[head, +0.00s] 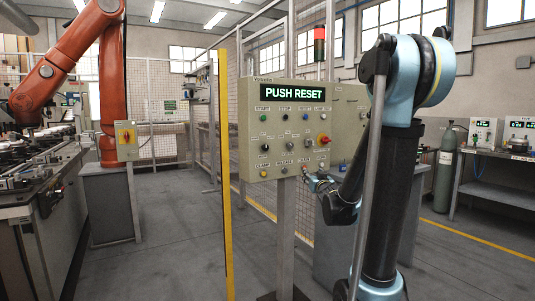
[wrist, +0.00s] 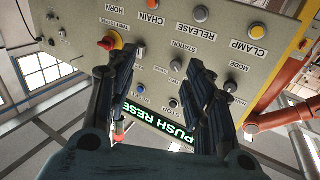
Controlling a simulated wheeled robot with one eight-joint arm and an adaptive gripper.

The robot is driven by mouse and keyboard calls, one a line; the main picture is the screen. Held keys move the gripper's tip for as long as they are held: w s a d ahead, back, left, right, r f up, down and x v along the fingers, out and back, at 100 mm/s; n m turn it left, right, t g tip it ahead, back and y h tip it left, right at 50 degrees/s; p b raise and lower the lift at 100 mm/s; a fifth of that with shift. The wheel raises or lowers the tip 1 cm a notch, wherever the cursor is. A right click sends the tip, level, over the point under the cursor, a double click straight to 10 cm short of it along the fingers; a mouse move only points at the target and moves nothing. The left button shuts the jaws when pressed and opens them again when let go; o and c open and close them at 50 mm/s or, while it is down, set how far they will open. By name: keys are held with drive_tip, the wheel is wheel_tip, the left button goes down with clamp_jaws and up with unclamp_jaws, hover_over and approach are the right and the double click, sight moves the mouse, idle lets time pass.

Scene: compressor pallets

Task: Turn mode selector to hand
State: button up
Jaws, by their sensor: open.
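The cream control panel (head: 255,88) stands on a post. Its display reads PUSH RESET. The mode selector (head: 265,148) is a small dark knob at the left of the middle row, below the green start button. In the upside-down wrist view the mode selector (wrist: 230,87) sits under the MODE label, just right of my right-hand finger. I cannot read its setting. My gripper (wrist: 160,62) is open and empty, its fingers spread before the panel around the station column. In the head view my gripper (head: 309,178) is near the panel's lower right edge, left of my arm.
Close by on the panel are the clamp button (wrist: 257,32), release button (wrist: 200,13), station knob (wrist: 176,66) and red emergency stop (wrist: 107,43). A yellow post (head: 225,200) and mesh fence stand beside the panel. An orange robot (head: 108,100) is at left. Open floor lies between.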

drive_tip(key=w+a+r+n+t+y, duration=0.1)
drive_tip(key=w+a+r+n+y, duration=0.15)
drive_tip(key=a+y, duration=0.35)
drive_tip(key=n+y, duration=0.3)
drive_tip(key=y, duration=0.1)
approach(266, 149)
drive_tip(key=shift+g, duration=0.3)
drive_tip(key=x, duration=0.9)
drive_tip(key=shift+w+d+r, duration=0.15)
drive_tip(key=shift+r, duration=0.1)
drive_tip(key=c, duration=1)
